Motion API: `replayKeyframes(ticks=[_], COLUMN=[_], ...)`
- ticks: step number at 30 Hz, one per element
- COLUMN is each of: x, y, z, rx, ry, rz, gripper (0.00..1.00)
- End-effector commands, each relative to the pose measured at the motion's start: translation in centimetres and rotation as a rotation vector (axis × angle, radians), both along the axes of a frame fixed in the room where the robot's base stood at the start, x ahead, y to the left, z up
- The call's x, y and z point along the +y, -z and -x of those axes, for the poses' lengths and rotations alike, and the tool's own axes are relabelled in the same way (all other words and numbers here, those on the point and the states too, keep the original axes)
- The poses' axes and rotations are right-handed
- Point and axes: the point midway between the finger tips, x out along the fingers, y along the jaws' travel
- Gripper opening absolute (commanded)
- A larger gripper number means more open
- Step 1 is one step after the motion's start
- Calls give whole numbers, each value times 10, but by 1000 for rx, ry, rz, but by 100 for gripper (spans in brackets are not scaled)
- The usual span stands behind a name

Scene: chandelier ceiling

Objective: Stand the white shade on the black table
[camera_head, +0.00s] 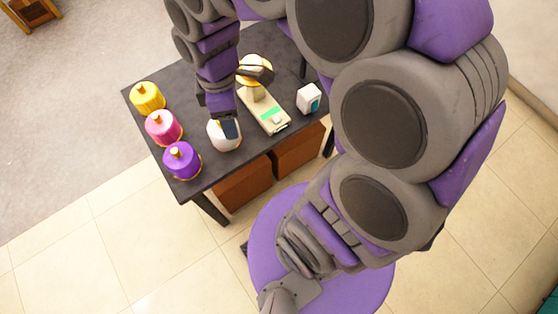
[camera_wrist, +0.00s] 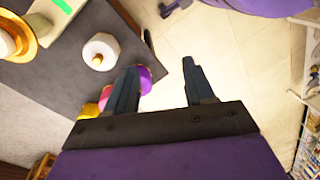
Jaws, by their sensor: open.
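The white shade (camera_head: 219,140) stands on the black table (camera_head: 153,88), near its front edge in the head view. It is a squat white body with a small gold knob on top; the whole of it shows in the wrist view (camera_wrist: 97,49). In the head view my gripper (camera_head: 246,100) hides part of it. My gripper (camera_wrist: 160,80) is open and empty, above the table. In the wrist view the shade lies to the left of both fingers, apart from them.
Yellow (camera_head: 148,97), pink (camera_head: 163,127) and purple (camera_head: 182,160) shades stand along the table's left side. A beige scale-like device (camera_head: 264,111) with a gold top and a small white box (camera_head: 309,98) stand to the right. Brown boxes (camera_head: 243,186) sit below.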

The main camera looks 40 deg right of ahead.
Motion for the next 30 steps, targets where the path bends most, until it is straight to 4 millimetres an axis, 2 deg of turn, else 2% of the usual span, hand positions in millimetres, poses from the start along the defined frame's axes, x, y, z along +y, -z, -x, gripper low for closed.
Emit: replayKeyframes(ticks=[1, 6, 9, 13, 18, 30], x=[-3, -10, -14, -17, -19, -19], y=[-7, -18, -20, -19, -17, -17], z=[18, 78, 110, 139, 156, 157], rx=[-1, 25, 39, 48, 57, 59], ry=[106, 508, 730, 953, 1094, 1109], rz=[24, 98, 139, 175, 196, 198], gripper=[54, 54, 54, 54, 54, 54])
